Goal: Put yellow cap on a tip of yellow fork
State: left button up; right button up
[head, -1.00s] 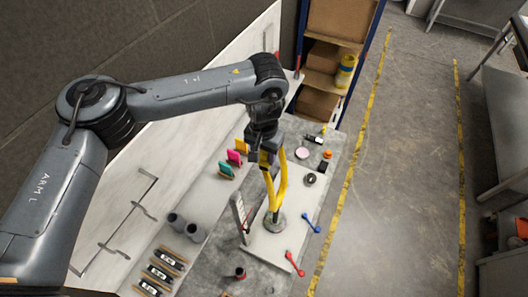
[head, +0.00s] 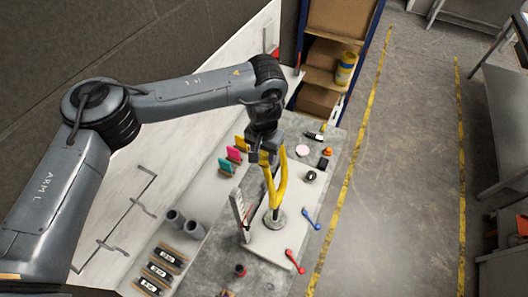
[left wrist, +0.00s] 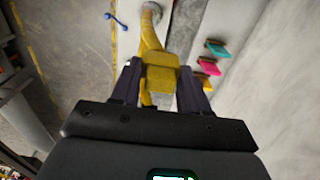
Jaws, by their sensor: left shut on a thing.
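The yellow fork (head: 283,188) stands upright on a round grey base (head: 275,219) on the white board, with its prongs pointing up. My left gripper (head: 264,157) is at the top of the fork, at the left prong. It is shut on a boxy yellow cap, seen between the fingers in the left wrist view (left wrist: 161,78). The fork (left wrist: 150,35) runs away behind the cap there. The cap overlaps the prong tip, and I cannot tell whether it is seated on it or just in front. My right gripper is not in view.
Teal, magenta and yellow pieces stand behind left, and grey cups (head: 194,229) at front left. Small round items lie at the back right.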

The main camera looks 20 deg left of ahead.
pick_arm(q)
jog(key=o, duration=1.1)
